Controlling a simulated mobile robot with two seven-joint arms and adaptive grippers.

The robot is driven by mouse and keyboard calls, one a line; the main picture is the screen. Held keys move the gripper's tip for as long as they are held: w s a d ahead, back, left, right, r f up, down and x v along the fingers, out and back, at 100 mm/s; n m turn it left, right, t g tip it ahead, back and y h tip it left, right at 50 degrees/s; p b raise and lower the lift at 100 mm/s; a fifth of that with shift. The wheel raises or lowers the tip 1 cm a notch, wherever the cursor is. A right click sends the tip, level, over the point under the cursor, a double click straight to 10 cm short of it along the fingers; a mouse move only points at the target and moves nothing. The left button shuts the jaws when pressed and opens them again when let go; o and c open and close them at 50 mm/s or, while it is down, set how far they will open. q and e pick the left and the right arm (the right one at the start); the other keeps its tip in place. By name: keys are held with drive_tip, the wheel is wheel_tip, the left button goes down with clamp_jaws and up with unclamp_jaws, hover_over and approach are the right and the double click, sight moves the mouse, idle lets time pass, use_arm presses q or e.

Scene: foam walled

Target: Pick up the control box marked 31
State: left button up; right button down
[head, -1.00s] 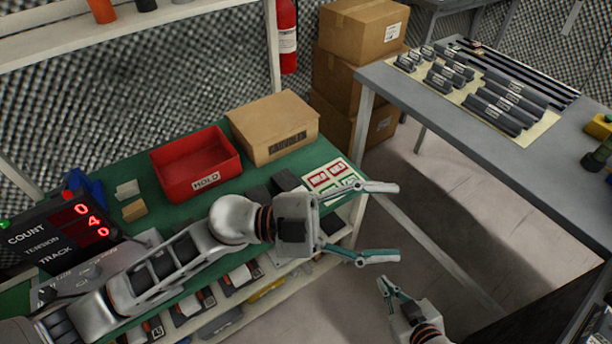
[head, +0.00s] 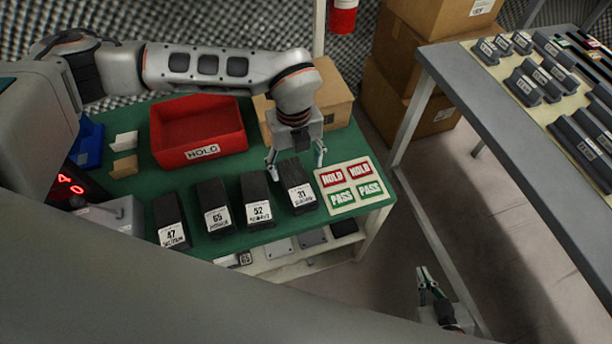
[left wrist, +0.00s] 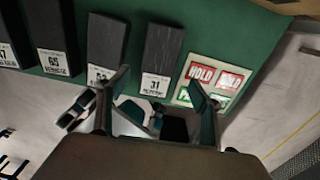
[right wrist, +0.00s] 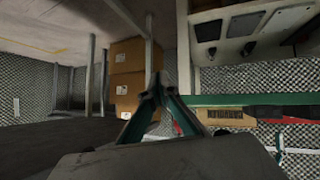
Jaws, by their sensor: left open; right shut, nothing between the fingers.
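The control box marked 31 (head: 298,188) is a dark block with a white label on its near end. It lies on the green bench top at the right end of a row of similar boxes. It also shows in the left wrist view (left wrist: 163,52). My left gripper (head: 296,163) is open and empty, above the far end of box 31. In the left wrist view its fingers (left wrist: 158,82) spread to either side of the box's label; contact cannot be told. My right gripper (head: 430,285) is shut and empty, low in the gap right of the bench.
Boxes 52 (head: 257,200), 65 (head: 214,207) and 47 (head: 169,220) stand to the left. A HOLD/PASS card (head: 350,186) lies just right of box 31. A red HOLD bin (head: 215,150) and a cardboard box (head: 338,97) are behind. A grey table (head: 480,110) stands right.

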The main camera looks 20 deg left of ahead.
sight(296, 181)
use_arm(q)
drive_tip(key=shift+a+f, duration=0.1)
drive_tip(key=shift+f, duration=0.35)
drive_tip(key=shift+s+f, duration=0.1)
drive_tip(key=shift+f, duration=0.75)
wheel_tip(296, 181, down, 5)
drive_tip(key=shift+f+b, duration=0.1)
drive_tip(key=shift+b, duration=0.75)
use_arm(e)
drive_tip(key=shift+s+f, duration=0.35)
drive_tip(key=shift+f, duration=0.4)
use_arm(q)
drive_tip(key=c, duration=1.4)
